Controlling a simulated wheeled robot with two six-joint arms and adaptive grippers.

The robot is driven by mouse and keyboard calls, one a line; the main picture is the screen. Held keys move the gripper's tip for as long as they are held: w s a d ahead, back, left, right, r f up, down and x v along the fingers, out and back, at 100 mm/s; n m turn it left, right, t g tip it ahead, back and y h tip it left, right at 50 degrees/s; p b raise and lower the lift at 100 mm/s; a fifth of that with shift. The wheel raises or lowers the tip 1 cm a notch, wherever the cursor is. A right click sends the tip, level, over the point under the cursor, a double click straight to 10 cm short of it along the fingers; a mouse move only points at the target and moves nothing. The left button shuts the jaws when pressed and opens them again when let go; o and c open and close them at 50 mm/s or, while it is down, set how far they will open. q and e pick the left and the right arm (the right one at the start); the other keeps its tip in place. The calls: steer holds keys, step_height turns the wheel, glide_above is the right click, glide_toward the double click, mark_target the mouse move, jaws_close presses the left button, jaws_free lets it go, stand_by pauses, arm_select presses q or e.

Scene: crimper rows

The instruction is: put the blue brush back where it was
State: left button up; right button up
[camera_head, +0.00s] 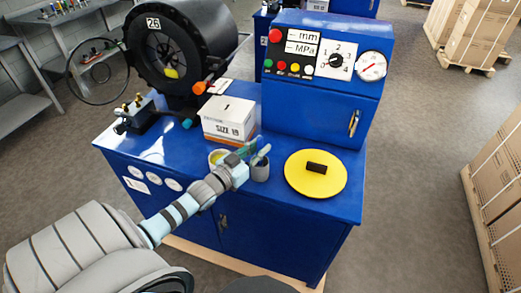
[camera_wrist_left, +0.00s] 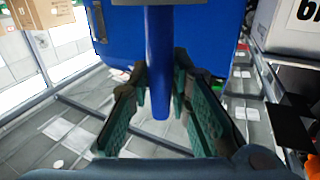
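My left gripper (camera_head: 243,154) reaches in over the front of the blue bench, beside a grey cup (camera_head: 260,172) with pale brush heads showing above its rim. In the left wrist view the left gripper (camera_wrist_left: 161,85) has its green pads on either side of a blue handle (camera_wrist_left: 160,60), with its tips close against it. This looks like the blue brush held by its handle. The handle's rounded end points towards the palm, and its other end runs out at the top. In the head view the held brush is largely hidden at the fingers. My right gripper is not in view.
A yellow-rimmed container (camera_head: 217,156) stands left of the cup, partly behind the gripper. A white box (camera_head: 229,120) is behind it. A yellow disc (camera_head: 316,174) with a dark handle lies to the right. The blue control cabinet (camera_head: 320,100) closes off the back. Cartons stand farther right.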

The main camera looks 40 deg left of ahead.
arm_select(q)
steer(key=shift+o, duration=1.4)
steer(key=shift+w, duration=0.1)
steer(key=shift+r, duration=0.1)
